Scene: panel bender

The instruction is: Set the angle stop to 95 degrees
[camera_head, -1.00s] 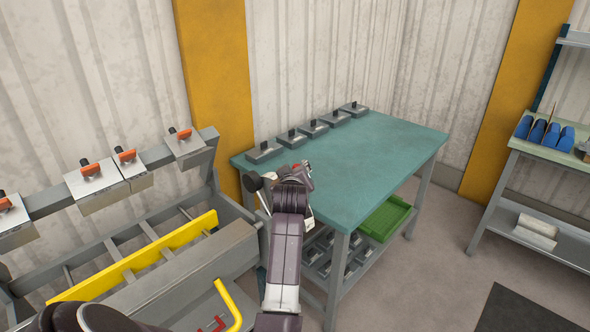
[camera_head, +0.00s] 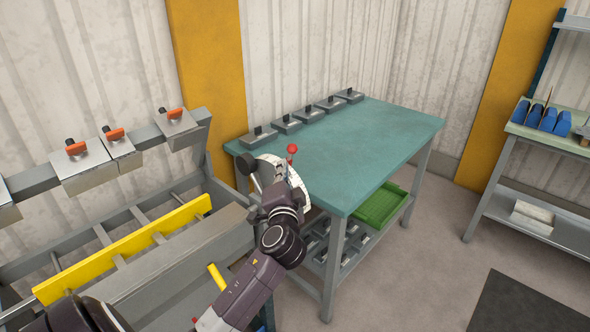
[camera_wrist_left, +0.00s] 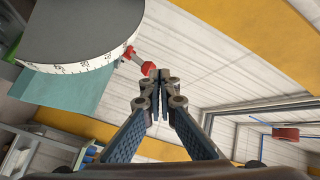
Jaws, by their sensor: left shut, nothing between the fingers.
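The angle stop is a round dial with a white graduated rim (camera_head: 298,181), beside the near left corner of the teal table. A lever with a red ball knob (camera_head: 292,148) sticks out from it. In the left wrist view the dial's scale (camera_wrist_left: 82,68) is at upper left, its numbers too small to read surely. The lever's red ball (camera_wrist_left: 148,69) shows right beside my left gripper's fingertips (camera_wrist_left: 160,76). My left gripper is shut and empty; contact with the ball cannot be told. In the head view my wrist covers the dial's lower part. My right gripper is not in view.
The bender's grey frame with a yellow bar (camera_head: 130,248) and orange-handled clamped tools (camera_head: 115,134) stands at left. The teal table (camera_head: 365,150) holds several grey blocks along its back, with a green tray (camera_head: 380,206) below. Open floor lies at right.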

